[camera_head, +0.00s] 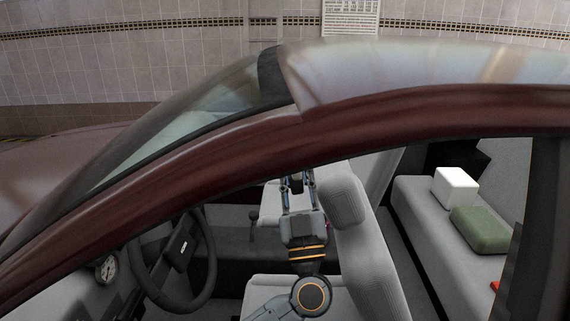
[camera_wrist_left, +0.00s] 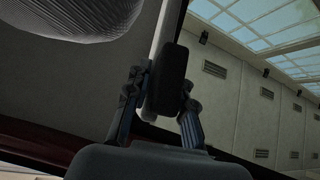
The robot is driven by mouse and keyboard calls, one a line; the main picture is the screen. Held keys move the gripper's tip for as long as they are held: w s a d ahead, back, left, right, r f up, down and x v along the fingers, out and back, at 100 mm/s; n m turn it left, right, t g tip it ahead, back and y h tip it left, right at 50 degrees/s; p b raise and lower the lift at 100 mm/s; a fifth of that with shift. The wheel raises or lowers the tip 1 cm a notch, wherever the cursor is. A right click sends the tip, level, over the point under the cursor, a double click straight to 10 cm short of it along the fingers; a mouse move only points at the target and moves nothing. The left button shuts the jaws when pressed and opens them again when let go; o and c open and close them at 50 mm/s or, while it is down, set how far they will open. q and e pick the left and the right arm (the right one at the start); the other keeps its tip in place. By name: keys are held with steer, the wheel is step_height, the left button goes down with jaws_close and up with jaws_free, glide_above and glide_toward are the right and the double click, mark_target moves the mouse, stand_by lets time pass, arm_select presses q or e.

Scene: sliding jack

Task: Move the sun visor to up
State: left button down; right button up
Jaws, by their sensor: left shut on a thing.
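My left gripper (camera_head: 297,186) reaches up inside the dark red car, between the steering wheel and the front seat. Its fingertips are close under the roof edge, which partly hides them. In the left wrist view my left gripper (camera_wrist_left: 163,105) has a finger on either side of a dark, rounded slab (camera_wrist_left: 167,78). The slab seems to be the sun visor, seen nearly edge-on, and the fingers are shut on it. My right gripper is not in view.
The roof edge (camera_head: 400,113) arches over my arm. The steering wheel (camera_head: 180,260) is to the left and the front seat (camera_head: 365,245) close on the right. A white box (camera_head: 456,188) and green cushion (camera_head: 481,230) lie on the rear seat.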

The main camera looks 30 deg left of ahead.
arm_select(q)
steer(key=d+n+g+y, duration=0.1)
steer(key=n, duration=0.1)
steer(key=w+d+n+g+y, duration=0.1)
steer(key=n+g, duration=0.1)
steer(key=r+n+g+y+p, duration=0.1)
steer(key=n, duration=0.1)
steer(key=shift+w+d+g, duration=0.4)
steer(key=shift+w+d+r+n+g+y, duration=0.25)
steer(key=shift+d+n+g, duration=0.15)
steer(key=shift+n+g, duration=0.45)
steer(key=shift+w+d+r+n+g+y, duration=0.2)
steer(key=shift+d+n+g, duration=0.2)
steer(key=shift+n+g, duration=0.4)
steer(key=shift+f, duration=0.1)
steer(key=c, duration=1.2)
jaws_free()
steer(key=shift+t, duration=0.35)
